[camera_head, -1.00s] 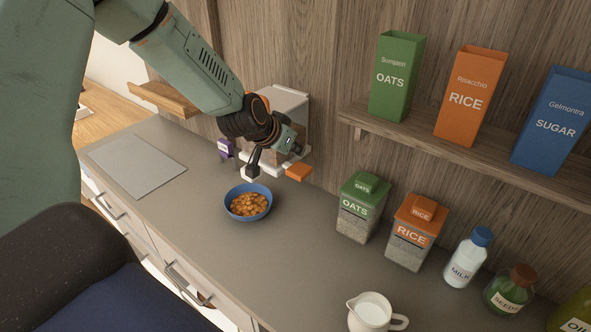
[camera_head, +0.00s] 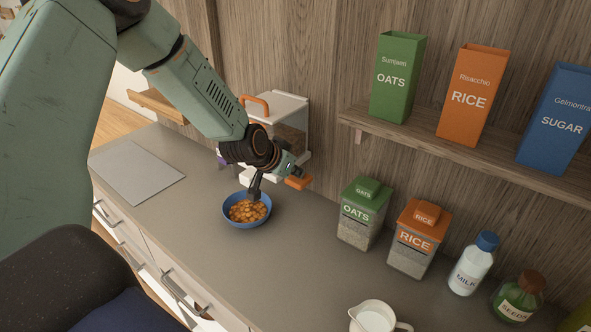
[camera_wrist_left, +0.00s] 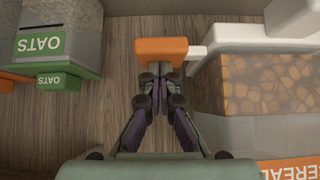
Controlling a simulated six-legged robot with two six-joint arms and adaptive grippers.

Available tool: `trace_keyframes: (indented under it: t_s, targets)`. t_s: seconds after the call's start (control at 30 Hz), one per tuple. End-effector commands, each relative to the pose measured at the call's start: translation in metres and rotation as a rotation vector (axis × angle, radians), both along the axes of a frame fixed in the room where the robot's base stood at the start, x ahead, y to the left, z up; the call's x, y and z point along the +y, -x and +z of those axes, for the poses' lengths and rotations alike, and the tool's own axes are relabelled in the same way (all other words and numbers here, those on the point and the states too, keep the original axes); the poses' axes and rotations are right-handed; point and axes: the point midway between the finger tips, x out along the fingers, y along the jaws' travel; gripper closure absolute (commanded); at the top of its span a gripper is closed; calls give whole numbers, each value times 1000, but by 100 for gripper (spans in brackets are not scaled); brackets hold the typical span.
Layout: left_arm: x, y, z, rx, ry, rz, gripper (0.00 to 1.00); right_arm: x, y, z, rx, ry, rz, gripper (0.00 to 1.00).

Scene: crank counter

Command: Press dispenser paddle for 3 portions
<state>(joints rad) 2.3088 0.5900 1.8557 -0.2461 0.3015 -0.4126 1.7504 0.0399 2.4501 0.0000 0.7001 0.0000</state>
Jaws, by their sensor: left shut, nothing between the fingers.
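The cereal dispenser (camera_head: 291,104) stands against the back wall, with a white frame and clear hopper. In the wrist view its cereal-filled hopper (camera_wrist_left: 262,85) is at the right. Its orange paddle (camera_head: 299,183) sticks out low at the front. It also shows in the wrist view (camera_wrist_left: 162,47), joined to a white arm. My left gripper (camera_wrist_left: 160,78) is shut and empty, with its tips at the paddle's edge; contact is hard to tell. In the head view the gripper (camera_head: 283,172) partly hides the dispenser. A blue bowl (camera_head: 235,222) of orange-brown cereal sits below. My right gripper is out of view.
Oats (camera_head: 359,215) and rice (camera_head: 411,238) jars, a milk bottle (camera_head: 470,265), a seeds jar (camera_head: 517,297) and a white jug (camera_head: 372,317) stand to the right. A shelf (camera_head: 455,139) holds cartons above. A grey board (camera_head: 137,172) lies at left.

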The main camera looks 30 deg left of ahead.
Motion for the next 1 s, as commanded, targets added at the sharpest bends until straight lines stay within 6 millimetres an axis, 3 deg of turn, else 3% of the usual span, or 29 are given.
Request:
trace_keyframes:
  t_s: [0.1, 0.53, 0.87, 1.0]
  targets:
    - [0, 0, -12, 2, 1, 1, 100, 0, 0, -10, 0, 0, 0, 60]
    - [-1, 1, -9, 7, 2, 0, 100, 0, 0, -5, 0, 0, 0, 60]
    - [-6, -7, 35, 0, -1, 0, 100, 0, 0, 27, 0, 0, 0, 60]
    - [-5, 7, 51, -2, 7, 6, 100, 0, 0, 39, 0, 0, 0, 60]
